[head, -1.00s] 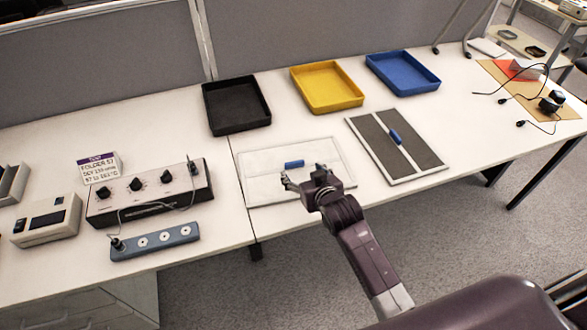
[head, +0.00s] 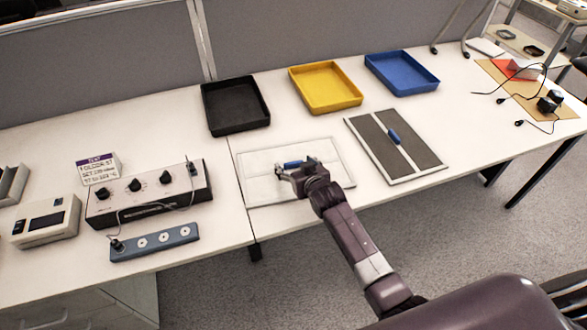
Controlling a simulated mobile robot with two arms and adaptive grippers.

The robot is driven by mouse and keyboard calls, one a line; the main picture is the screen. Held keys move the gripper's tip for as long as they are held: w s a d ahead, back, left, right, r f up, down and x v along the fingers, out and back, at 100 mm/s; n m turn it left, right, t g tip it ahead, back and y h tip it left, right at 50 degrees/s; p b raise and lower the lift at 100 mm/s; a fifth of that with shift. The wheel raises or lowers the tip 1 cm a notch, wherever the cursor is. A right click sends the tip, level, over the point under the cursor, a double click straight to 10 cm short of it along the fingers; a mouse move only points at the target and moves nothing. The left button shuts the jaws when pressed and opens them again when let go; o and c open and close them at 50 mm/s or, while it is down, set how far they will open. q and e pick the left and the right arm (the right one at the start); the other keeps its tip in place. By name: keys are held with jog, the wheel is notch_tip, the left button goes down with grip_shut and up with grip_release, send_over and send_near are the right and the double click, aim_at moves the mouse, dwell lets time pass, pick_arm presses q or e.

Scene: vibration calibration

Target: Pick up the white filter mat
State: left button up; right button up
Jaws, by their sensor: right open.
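The white filter mat (head: 258,183) lies flat on the white table, left of a dark mat. It has a pale frame and a blue handle (head: 291,165) near its middle. My right gripper (head: 291,172) is over the mat, with its open fingers at the blue handle and partly covering it. I cannot tell whether the fingers touch the handle. My left gripper is not in view.
A grey filter mat (head: 420,149) with a blue handle lies to the right. Black (head: 237,127), yellow (head: 327,107) and blue (head: 404,86) trays stand behind. A control box (head: 150,197) and power strip (head: 155,243) sit to the left.

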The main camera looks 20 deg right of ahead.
jog(key=c, duration=1.3)
jog(key=shift+r, duration=0.2)
